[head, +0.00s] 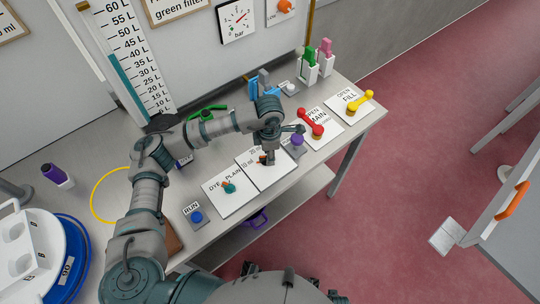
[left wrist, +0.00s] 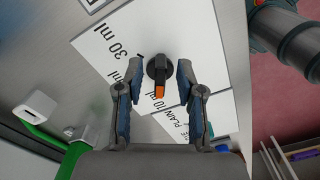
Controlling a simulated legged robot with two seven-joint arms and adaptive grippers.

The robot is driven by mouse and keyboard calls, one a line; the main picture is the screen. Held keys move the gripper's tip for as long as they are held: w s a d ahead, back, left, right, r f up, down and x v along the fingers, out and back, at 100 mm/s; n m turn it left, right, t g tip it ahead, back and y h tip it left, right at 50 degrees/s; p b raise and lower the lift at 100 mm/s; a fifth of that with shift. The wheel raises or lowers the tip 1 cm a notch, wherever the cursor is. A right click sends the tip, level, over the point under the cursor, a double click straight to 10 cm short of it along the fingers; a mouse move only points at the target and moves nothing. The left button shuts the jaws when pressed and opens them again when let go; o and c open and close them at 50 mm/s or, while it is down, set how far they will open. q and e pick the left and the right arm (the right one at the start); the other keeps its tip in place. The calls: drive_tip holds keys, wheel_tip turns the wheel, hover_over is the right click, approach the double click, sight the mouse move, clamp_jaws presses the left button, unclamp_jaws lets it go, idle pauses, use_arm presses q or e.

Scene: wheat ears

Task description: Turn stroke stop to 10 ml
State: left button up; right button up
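The stroke stop is a dark round knob (left wrist: 157,67) with an orange pointer (left wrist: 159,91) on a white plate (left wrist: 205,50). In the left wrist view the pointer points down the picture. My left gripper (left wrist: 160,70) is open, one finger on each side of the knob with gaps showing. In the head view the left gripper (head: 267,157) is over the plate and hides most of the knob. My right gripper is not seen.
The dye/plain plate with a green knob (head: 229,188) adjoins on the left. A purple knob (head: 297,139), a red handle (head: 311,124) and a yellow handle (head: 361,101) stand to the right. A blue run button (head: 197,216) is near the front edge.

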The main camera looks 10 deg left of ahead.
use_arm(q)
wheel_tip(320, 180, up, 10)
drive_tip(key=shift+w, duration=0.15)
drive_tip(key=shift+r, duration=0.1)
idle(0.5)
